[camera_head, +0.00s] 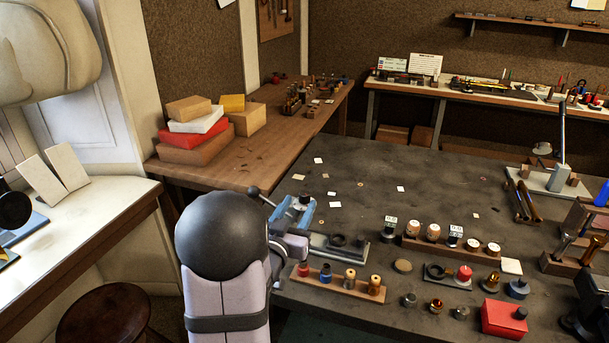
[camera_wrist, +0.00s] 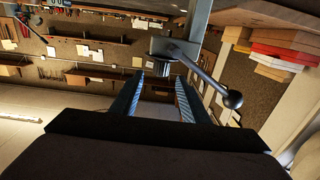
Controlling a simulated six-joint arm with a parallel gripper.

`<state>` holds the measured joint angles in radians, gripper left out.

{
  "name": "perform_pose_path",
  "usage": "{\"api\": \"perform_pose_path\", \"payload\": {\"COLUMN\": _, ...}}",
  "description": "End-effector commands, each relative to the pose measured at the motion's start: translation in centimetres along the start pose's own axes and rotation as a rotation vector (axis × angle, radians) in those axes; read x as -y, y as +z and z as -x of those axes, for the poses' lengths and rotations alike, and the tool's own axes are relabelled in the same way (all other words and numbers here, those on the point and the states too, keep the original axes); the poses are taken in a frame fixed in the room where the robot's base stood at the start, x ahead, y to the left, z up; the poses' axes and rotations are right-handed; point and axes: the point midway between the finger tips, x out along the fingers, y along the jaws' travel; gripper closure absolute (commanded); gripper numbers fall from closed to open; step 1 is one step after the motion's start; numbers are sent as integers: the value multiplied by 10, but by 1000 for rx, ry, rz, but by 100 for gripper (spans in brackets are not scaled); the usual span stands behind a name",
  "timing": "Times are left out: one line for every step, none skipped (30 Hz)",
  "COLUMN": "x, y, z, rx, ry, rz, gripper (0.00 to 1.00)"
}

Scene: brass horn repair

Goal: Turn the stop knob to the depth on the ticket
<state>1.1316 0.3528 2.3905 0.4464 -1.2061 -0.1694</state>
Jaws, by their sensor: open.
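In the wrist view, my gripper (camera_wrist: 160,84) has its two fingers apart with an empty gap between them. Just beyond the fingertips is a small dark ribbed knob (camera_wrist: 161,68) under a grey round hub; I cannot tell if it is the stop knob or if the fingers touch it. A lever with a dark ball end (camera_wrist: 232,99) slants from the hub past the right finger. In the head view, my arm hides most of the gripper beside a blue fixture (camera_head: 296,212). Several white cards lie on the bench; I cannot tell which is the ticket.
A wooden rack (camera_head: 338,283) with colored plugs stands right of my arm on the dark bench (camera_head: 385,180). Another rack (camera_head: 450,252) holds white-topped pieces. A red box (camera_head: 503,318) is at front right. The bench's middle back is mostly clear.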

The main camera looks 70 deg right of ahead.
Motion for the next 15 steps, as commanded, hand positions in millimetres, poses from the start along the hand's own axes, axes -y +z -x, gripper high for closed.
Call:
{"api": "perform_pose_path", "payload": {"x": 1, "y": -7, "z": 4, "rx": 4, "ry": -4, "rz": 3, "gripper": 59}}
{"api": "perform_pose_path", "payload": {"x": 1, "y": -6, "z": 6, "rx": 5, "ry": -6, "rz": 2, "gripper": 59}}
{"api": "perform_pose_path", "payload": {"x": 1, "y": -6, "z": 8, "rx": 2, "ry": -7, "rz": 2, "gripper": 59}}
{"api": "perform_pose_path", "payload": {"x": 1, "y": -6, "z": 9, "rx": 2, "ry": -8, "rz": 1, "gripper": 59}}
{"api": "perform_pose_path", "payload": {"x": 1, "y": -6, "z": 10, "rx": 2, "ry": -9, "rz": 1, "gripper": 59}}
{"api": "perform_pose_path", "payload": {"x": 1, "y": -5, "z": 11, "rx": 0, "ry": -10, "rz": 0, "gripper": 59}}
{"api": "perform_pose_path", "payload": {"x": 1, "y": -5, "z": 12, "rx": -1, "ry": -10, "rz": -1, "gripper": 59}}
{"api": "perform_pose_path", "payload": {"x": 1, "y": -4, "z": 12, "rx": -1, "ry": -11, "rz": -1, "gripper": 59}}
{"api": "perform_pose_path", "payload": {"x": 1, "y": -3, "z": 12, "rx": -1, "ry": -11, "rz": -2, "gripper": 59}}
{"api": "perform_pose_path", "payload": {"x": 1, "y": -3, "z": 12, "rx": -1, "ry": -11, "rz": -2, "gripper": 59}}
{"api": "perform_pose_path", "payload": {"x": 1, "y": -3, "z": 12, "rx": -2, "ry": -11, "rz": -2, "gripper": 59}}
{"api": "perform_pose_path", "payload": {"x": 1, "y": -3, "z": 11, "rx": -2, "ry": -11, "rz": -2, "gripper": 59}}
{"api": "perform_pose_path", "payload": {"x": 0, "y": -3, "z": 10, "rx": -2, "ry": -10, "rz": -2, "gripper": 59}}
{"api": "perform_pose_path", "payload": {"x": 0, "y": -3, "z": 9, "rx": -2, "ry": -10, "rz": -2, "gripper": 59}}
{"api": "perform_pose_path", "payload": {"x": 0, "y": -4, "z": 7, "rx": -2, "ry": -9, "rz": -2, "gripper": 59}}
